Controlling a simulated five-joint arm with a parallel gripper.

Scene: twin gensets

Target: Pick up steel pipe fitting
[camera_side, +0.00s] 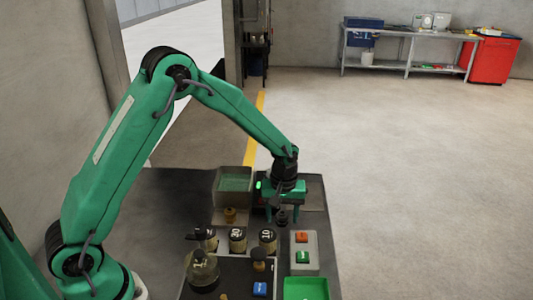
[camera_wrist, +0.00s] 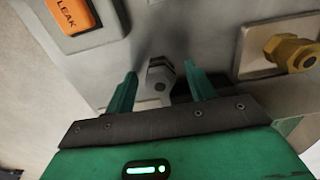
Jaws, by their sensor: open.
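A grey steel pipe fitting (camera_wrist: 160,77) with a hex end shows in the wrist view, between the two green fingers of my gripper (camera_wrist: 160,69). The fingers stand apart on either side of it, with a gap visible at each side. In the side view my gripper (camera_side: 282,217) points down over the back right of the dark bench. A small dark piece (camera_side: 282,216) shows between its fingers there, too small to make out clearly. I cannot tell whether the fitting touches the surface behind it.
A brass fitting (camera_wrist: 292,52) on a plate is to the right in the wrist view, and an orange LEAK block (camera_wrist: 72,14) is upper left.

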